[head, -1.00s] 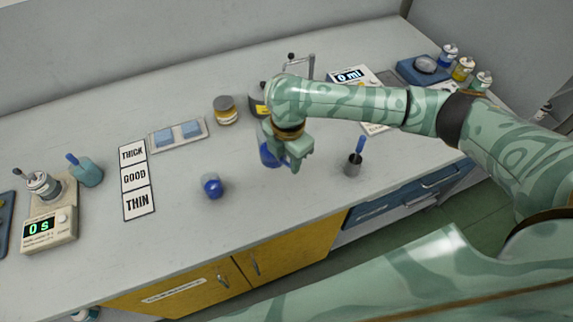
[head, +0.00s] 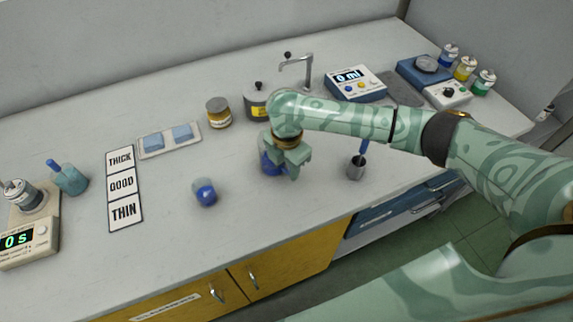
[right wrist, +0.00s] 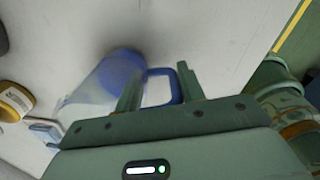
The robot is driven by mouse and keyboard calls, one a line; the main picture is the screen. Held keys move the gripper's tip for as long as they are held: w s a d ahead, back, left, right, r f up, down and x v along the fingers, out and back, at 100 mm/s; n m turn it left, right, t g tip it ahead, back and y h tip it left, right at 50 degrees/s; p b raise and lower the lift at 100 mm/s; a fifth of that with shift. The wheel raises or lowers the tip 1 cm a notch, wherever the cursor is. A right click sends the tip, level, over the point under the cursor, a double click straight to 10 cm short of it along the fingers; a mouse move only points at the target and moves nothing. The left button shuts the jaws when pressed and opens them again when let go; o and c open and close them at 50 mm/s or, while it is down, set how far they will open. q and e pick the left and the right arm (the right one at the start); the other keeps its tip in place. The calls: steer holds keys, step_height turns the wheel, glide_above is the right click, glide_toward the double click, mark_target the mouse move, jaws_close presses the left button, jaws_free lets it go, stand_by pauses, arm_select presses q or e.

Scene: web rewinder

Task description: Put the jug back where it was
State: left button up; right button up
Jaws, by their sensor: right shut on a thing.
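The jug (right wrist: 108,82) is a clear vessel with a blue end and a blue handle (right wrist: 160,88). In the right wrist view the handle lies between the fingers of my right gripper (right wrist: 160,92), which is shut on it. In the head view my right gripper (head: 287,165) is over the middle of the bench, and only a blue part of the jug (head: 268,164) shows beside it. I cannot tell whether the jug touches the bench. My left gripper is not in view.
A small blue cup (head: 205,192) stands left of the jug. A grey pot (head: 255,103), a yellow-labelled jar (head: 219,113) and a tap (head: 297,68) are behind. A grey holder with a blue-handled tool (head: 355,168) stands close on the right. Bare bench (head: 250,215) lies in front.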

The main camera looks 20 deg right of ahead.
steer(key=o, duration=1.3)
steer(key=shift+f, duration=0.15)
steer(key=shift+c, duration=0.2)
steer(key=shift+r, duration=0.25)
step_height(320, 180, up, 12)
steer(key=p, duration=0.5)
steer(key=shift+f, duration=0.1)
